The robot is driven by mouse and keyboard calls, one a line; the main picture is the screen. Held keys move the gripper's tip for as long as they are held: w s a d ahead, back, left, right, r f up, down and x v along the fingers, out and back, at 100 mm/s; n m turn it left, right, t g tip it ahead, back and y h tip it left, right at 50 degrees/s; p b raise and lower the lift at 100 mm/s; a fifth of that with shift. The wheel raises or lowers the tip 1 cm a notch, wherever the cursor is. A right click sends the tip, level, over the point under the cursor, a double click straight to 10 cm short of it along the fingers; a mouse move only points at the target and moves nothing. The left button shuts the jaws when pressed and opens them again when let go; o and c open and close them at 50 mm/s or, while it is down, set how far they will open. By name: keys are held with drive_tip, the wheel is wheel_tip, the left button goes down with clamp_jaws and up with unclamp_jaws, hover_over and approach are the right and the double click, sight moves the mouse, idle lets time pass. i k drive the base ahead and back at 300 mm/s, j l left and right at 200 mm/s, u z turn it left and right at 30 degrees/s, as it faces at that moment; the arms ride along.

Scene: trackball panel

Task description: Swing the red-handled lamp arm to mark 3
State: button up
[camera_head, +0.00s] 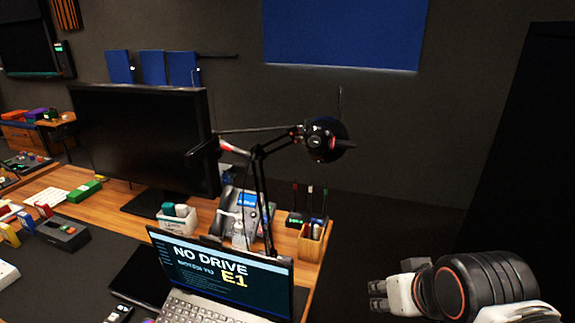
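A black jointed lamp (262,190) stands at the back right of the desk, behind the laptop. Its round head (325,140) hangs out to the right, past the desk's edge. Red parts show on the arm near the elbow (230,147) and by the head; which one is the handle I cannot tell. No numbered mark can be made out, and the lamp's foot is hidden by the laptop. My gripper (378,296) is at the lower right, off the desk, clear of the lamp. Its fingers point left, stand apart, and hold nothing visible.
An open laptop (225,272) reads "NO DRIVE" and "E1". A large monitor (140,140) stands left of the lamp. A phone (240,212), a white bin (177,221) and a wooden pen holder (312,243) crowd the lamp. The space right of the desk looks free.

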sight(257, 153)
drive_tip(key=i+l, duration=0.45)
drive_tip(key=i, duration=0.2)
drive_tip(key=i+l, duration=0.4)
drive_tip(key=i, duration=0.2)
drive_tip(key=i+l, duration=0.45)
drive_tip(key=i, duration=0.2)
drive_tip(key=i+l+u, duration=0.25)
drive_tip(key=u, duration=0.2)
drive_tip(key=i+l+u, duration=0.25)
drive_tip(key=u, duration=0.15)
drive_tip(key=i+l+u, duration=0.15)
drive_tip(key=l+u, duration=0.3)
drive_tip(key=u, duration=2.05)
drive_tip(key=l+u, duration=0.2)
drive_tip(key=l, duration=0.35)
